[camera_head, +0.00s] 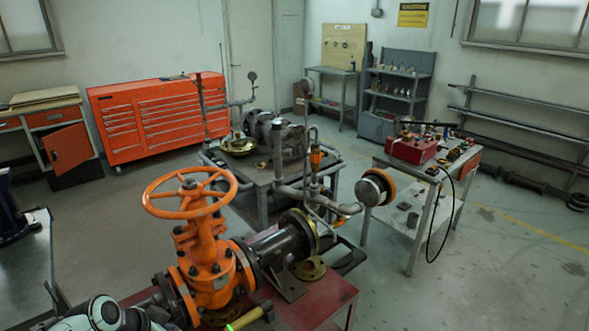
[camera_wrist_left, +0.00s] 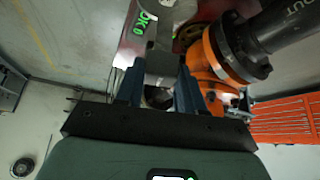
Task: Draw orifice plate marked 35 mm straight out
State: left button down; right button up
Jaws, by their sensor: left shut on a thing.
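In the left wrist view, my left gripper (camera_wrist_left: 158,92) is shut on a flat grey piece (camera_wrist_left: 160,62), which looks like the orifice plate's handle. No 35 mm marking can be read on it. The piece reaches away from the fingers beside an orange flange (camera_wrist_left: 210,70); where it meets the pipework is unclear. In the head view, the orange gate valve (camera_head: 205,245) with its handwheel (camera_head: 188,192) stands on a red bench. Part of my left arm shows at the lower left; its fingers and the plate are hidden. My right gripper is not in view.
The dark flanged pipe (camera_head: 275,245) runs right from the valve. A tool with a yellowish handle (camera_head: 250,318) lies at the red bench's (camera_head: 335,300) front. Green lettering (camera_wrist_left: 143,22) shows near the grey piece.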

pick_arm(q)
jog(key=w+d+f+n+y, duration=0.1)
jog(key=w+d+f+n, duration=0.2)
jog(key=w+d+f, duration=0.35)
notch_tip(320, 180, up, 18)
jog(key=w+d+p, duration=0.1)
jog(key=d+p, duration=0.1)
jog(key=p, duration=0.6)
jog(key=shift+w+d+t, duration=0.25)
jog(key=shift+w+t, duration=0.1)
jog(key=shift+t, duration=0.05)
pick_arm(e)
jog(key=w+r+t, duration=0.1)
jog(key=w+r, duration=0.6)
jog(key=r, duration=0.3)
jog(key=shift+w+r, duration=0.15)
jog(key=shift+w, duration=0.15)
pick_arm(q)
jog(key=shift+s+f, duration=0.1)
jog(key=shift+f, duration=0.1)
